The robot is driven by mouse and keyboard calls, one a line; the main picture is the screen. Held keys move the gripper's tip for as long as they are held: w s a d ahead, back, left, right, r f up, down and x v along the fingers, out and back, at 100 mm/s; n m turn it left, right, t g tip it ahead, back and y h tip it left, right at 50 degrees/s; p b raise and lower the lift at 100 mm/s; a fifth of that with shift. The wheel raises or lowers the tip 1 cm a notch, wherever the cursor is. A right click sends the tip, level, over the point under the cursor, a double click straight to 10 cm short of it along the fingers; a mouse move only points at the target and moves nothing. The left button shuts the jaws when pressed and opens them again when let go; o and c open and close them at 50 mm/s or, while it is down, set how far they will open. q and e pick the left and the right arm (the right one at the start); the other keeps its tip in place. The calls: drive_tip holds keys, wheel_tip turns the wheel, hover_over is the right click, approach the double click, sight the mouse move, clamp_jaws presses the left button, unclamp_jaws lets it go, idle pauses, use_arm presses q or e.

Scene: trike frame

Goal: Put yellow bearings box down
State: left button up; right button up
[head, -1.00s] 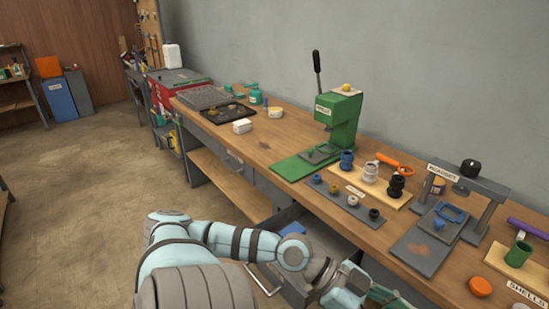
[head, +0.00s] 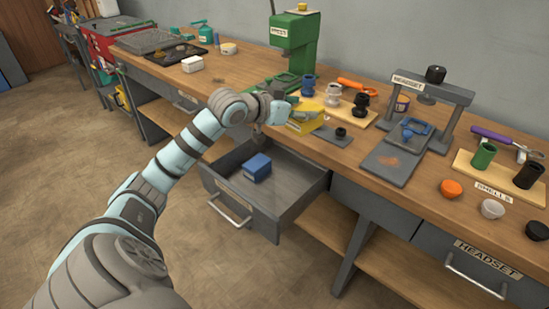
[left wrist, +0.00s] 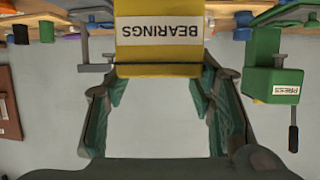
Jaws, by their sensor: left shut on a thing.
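The yellow bearings box (head: 308,122) is held by my left gripper (head: 287,100) above the bench's front edge, in front of the green press. In the left wrist view the box (left wrist: 157,58), with its BEARINGS label, sits between the two green fingers, which are shut on it. My right gripper is out of view.
An open grey drawer (head: 232,205) below holds a blue box (head: 257,167). The green press (head: 296,45) stands behind my gripper. The headset fixture (head: 435,95) and loose shells stand to the right. Bare wood (head: 235,75) lies to the left.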

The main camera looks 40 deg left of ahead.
use_arm(q)
drive_tip(key=shift+w+a+n+y+b, duration=0.25)
drive_tip(key=shift+a+n+y, duration=0.1)
drive_tip(key=shift+a, duration=0.25)
drive_tip(key=shift+w+a+n+y+b, duration=0.15)
drive_tip(key=shift+a+n+y+b, duration=0.15)
drive_tip(key=shift+a, duration=0.25)
wheel_tip(320, 180, down, 19)
drive_tip(key=b, duration=0.5)
drive_tip(key=shift+r, duration=0.2)
drive_tip(key=shift+f, duration=0.15)
drive_tip(key=shift+f, duration=0.15)
